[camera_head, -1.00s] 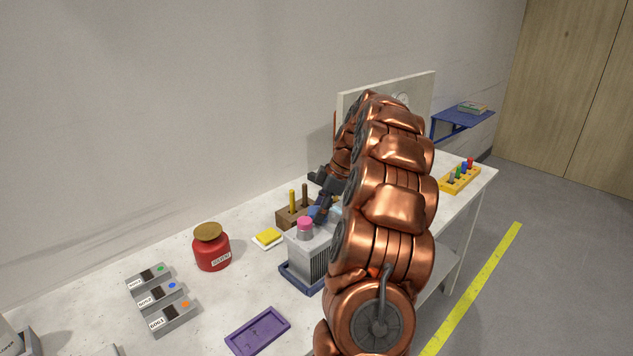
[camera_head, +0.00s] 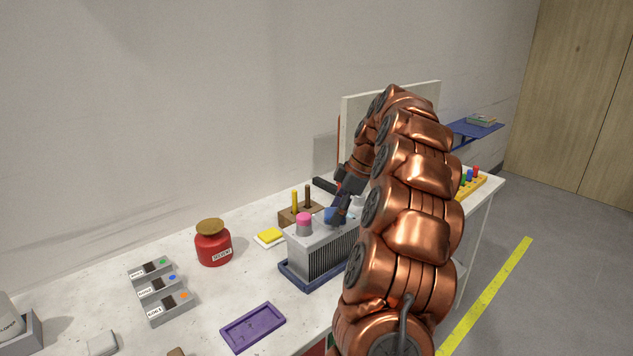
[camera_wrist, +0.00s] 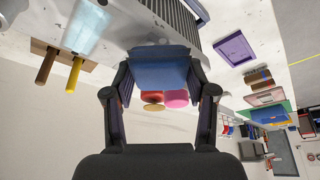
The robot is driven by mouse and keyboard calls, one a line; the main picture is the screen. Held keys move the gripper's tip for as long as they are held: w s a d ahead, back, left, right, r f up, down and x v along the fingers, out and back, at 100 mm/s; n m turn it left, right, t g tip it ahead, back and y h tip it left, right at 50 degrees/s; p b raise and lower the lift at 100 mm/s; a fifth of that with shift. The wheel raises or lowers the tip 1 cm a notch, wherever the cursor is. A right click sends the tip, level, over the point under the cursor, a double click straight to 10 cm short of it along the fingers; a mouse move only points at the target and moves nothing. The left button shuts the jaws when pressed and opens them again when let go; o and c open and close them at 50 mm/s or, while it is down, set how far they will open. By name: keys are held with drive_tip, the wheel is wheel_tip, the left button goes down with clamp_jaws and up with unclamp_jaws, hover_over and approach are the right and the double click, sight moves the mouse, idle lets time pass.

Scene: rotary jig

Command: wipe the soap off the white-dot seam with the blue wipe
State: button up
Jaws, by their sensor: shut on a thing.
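My gripper (camera_head: 341,207) is shut on the blue wipe (camera_head: 334,216), a padded blue block that fills the space between the fingers in the wrist view (camera_wrist: 160,75). The wipe is at the top of a grey finned housing (camera_head: 318,252) with a pink cap (camera_head: 304,221). I cannot tell whether the wipe touches the housing. The finned side also shows at the top of the wrist view (camera_wrist: 172,14). A pale blue translucent patch (camera_wrist: 86,30) lies on a grey surface there. I cannot make out the white-dot seam or soap; my arm and the wipe hide part of the top.
A wooden block with yellow and brown pegs (camera_head: 286,216) stands behind the housing. A pegged yellow rack (camera_head: 472,184) stands far right.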

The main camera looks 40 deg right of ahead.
drive_tip(key=shift+s+r, duration=0.15)
drive_tip(key=shift+r, duration=0.3)
drive_tip(key=shift+r+p, duration=0.55)
drive_tip(key=shift+r, duration=1.95)
